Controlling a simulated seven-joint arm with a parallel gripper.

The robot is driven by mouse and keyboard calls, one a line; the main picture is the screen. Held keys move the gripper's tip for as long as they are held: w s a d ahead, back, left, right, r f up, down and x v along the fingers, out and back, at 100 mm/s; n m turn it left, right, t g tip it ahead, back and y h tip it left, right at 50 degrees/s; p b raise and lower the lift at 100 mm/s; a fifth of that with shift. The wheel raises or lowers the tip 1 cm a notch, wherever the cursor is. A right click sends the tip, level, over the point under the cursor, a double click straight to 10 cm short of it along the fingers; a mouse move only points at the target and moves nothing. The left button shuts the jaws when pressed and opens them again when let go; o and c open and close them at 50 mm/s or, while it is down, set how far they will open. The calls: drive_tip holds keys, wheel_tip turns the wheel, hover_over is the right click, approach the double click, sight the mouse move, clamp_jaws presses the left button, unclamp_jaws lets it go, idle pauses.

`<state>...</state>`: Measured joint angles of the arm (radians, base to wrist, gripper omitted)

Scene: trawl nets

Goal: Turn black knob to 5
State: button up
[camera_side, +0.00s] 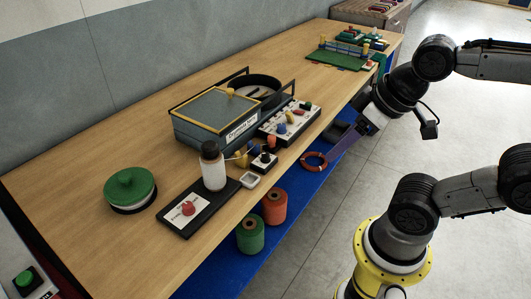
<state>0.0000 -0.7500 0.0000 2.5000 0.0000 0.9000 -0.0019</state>
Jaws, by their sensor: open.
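A small white box near the table's front edge carries a dark knob (265,157), which looks like the black knob. Its scale and pointer are too small to read. My gripper (366,126) is at the end of the arm, off the table's front edge, to the right of the knob and well apart from it. Its fingers are small and dark here, and nothing is seen held in them.
A red ring (314,161) with a purplish bar lies between knob and gripper. Behind the knob stand a panel of coloured knobs (291,124) and a grey box (215,118). A black-capped bottle (213,170) and a red-knob plate (187,209) are left.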

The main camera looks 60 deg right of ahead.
drive_tip(key=w+d+r+n+g+h, duration=0.15)
drive_tip(key=w+r+n, duration=0.25)
drive_tip(key=n, duration=0.4)
drive_tip(key=n+g+h, duration=0.3)
drive_tip(key=n, duration=0.6)
hover_over(265, 153)
drive_tip(key=s+a, duration=0.3)
drive_tip(key=a, duration=0.1)
wheel_tip(265, 153, down, 3)
drive_tip(key=shift+n+g, duration=0.5)
drive_tip(key=shift+g, duration=0.05)
drive_tip(key=w+d+f, duration=0.1)
drive_tip(key=f, duration=0.5)
drive_tip(key=w+d+f, duration=0.1)
drive_tip(key=f, duration=0.5)
drive_tip(key=d+f, duration=0.1)
drive_tip(key=f, duration=0.5)
drive_tip(key=shift+w+d, duration=0.15)
drive_tip(key=shift+w, duration=0.25)
